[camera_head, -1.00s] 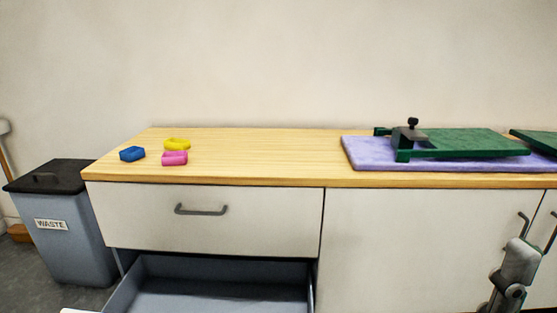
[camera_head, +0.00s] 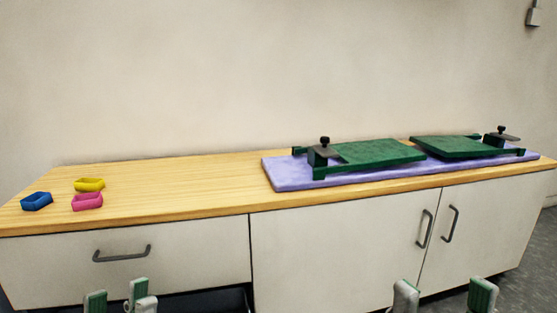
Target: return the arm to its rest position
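My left gripper (camera_head: 117,291) shows at the bottom left edge, in front of the drawer front. Its green-padded fingertips stand apart with nothing visible between them. My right gripper (camera_head: 443,284) shows at the bottom right, in front of the cabinet doors. Its fingertips are also apart and empty. Only the finger ends show; the rest of both arms is below the picture.
A long wooden counter (camera_head: 190,172) bears blue (camera_head: 37,201), yellow (camera_head: 89,184) and pink (camera_head: 87,201) pieces at left. A purple mat (camera_head: 285,172) with two green clamp boards (camera_head: 380,152) lies at right. A dark drawer opening (camera_head: 205,302) shows below. The counter's middle-left is clear.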

